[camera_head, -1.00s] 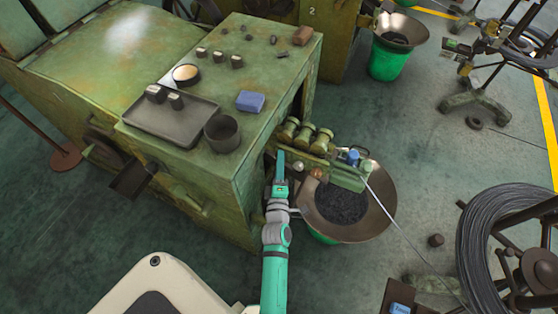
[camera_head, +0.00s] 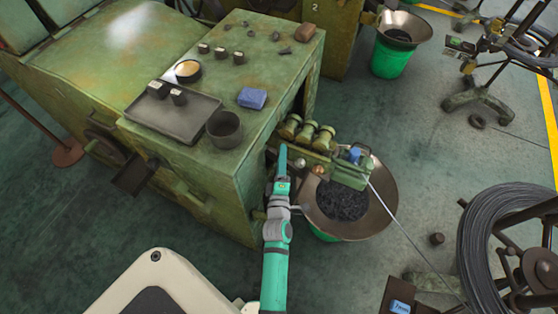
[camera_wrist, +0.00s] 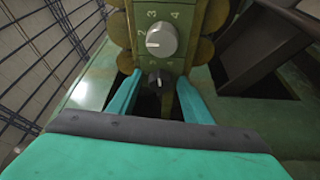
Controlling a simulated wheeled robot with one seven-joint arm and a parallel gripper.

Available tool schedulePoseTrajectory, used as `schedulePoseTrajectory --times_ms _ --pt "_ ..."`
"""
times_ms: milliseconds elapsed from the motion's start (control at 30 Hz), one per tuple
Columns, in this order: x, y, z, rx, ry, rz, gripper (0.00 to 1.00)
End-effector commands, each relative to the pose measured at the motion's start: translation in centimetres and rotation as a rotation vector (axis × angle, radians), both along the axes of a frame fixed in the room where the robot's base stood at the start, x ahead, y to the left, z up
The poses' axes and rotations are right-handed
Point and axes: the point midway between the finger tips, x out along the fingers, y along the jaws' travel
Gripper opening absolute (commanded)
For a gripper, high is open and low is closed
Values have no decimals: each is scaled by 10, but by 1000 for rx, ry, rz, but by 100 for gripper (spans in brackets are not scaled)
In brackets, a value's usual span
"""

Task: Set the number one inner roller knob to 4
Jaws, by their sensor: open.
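In the wrist view, a round silver knob (camera_wrist: 161,40) sits on a green panel with the marks 2, 3 and 4 visible around it. My gripper (camera_wrist: 160,83) is open, one teal finger on each side of the black knob's area; I cannot tell whether either touches. Which knob is number one inner is not readable. In the head view, my gripper (camera_head: 283,151) is beside the wire roller unit (camera_head: 345,174), and the knob faces are too small to read.
The green machine (camera_head: 215,240) stands left of my arm, with a tray (camera_head: 160,128), a dark cup (camera_head: 224,130) and a blue block (camera_head: 252,98) on top. A wide pan (camera_head: 385,205) is under the rollers. A wire coil (camera_head: 485,235) stands at right.

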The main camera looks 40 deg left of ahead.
Motion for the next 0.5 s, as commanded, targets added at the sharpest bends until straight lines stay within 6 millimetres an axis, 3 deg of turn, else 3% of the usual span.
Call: schedulePoseTrajectory --times_ms 167,400,433,500 --pt "-1 1 9 -1 -1 2 45" --pt "-4 -3 37 3 -5 -1 45" --pt "-8 -6 43 3 -6 -1 49" --pt "-17 -11 55 5 -9 0 65"
